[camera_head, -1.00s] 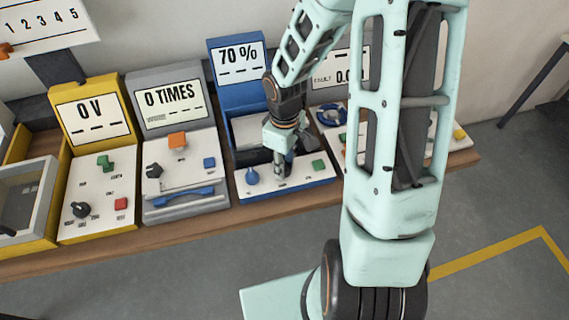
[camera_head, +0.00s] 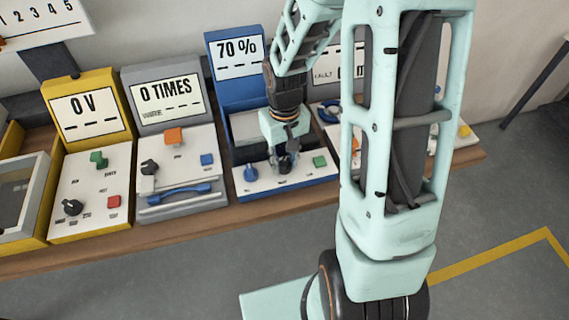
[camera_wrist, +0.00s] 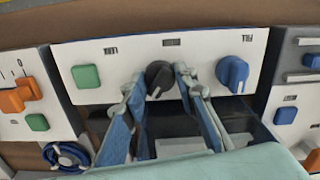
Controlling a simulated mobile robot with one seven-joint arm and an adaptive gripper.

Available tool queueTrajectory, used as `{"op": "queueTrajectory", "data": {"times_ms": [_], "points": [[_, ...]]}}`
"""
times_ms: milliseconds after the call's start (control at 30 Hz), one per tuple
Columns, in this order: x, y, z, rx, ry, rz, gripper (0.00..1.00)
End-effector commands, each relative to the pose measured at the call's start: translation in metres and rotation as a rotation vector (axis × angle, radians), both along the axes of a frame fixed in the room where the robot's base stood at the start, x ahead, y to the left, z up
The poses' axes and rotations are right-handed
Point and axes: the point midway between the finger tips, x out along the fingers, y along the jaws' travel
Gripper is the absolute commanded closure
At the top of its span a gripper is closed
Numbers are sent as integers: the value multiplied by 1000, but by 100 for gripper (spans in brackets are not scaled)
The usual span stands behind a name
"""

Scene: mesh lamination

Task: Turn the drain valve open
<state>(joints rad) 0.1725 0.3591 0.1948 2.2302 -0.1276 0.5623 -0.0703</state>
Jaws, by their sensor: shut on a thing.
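The blue-framed machine (camera_head: 236,92) with the "70 %" display stands mid-bench. Its white front panel has a blue knob (camera_head: 250,173) at left, a black knob (camera_wrist: 158,78) in the middle and a green square button (camera_head: 320,162) at right.
The grey "0 TIMES" machine (camera_head: 163,97) with an orange lever and blue handle stands left, and the yellow "0 V" machine (camera_head: 90,115) beyond it. The floor in front is clear.

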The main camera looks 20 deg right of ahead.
Motion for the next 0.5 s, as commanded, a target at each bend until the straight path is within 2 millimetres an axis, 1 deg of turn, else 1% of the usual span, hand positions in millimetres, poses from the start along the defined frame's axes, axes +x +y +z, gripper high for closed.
{"op": "queueTrajectory", "data": {"times_ms": [33, 500], "points": [[1, 1, -2, 0, -4, -43, 98], [1, 1, -1, 0, -3, -488, 98]]}}
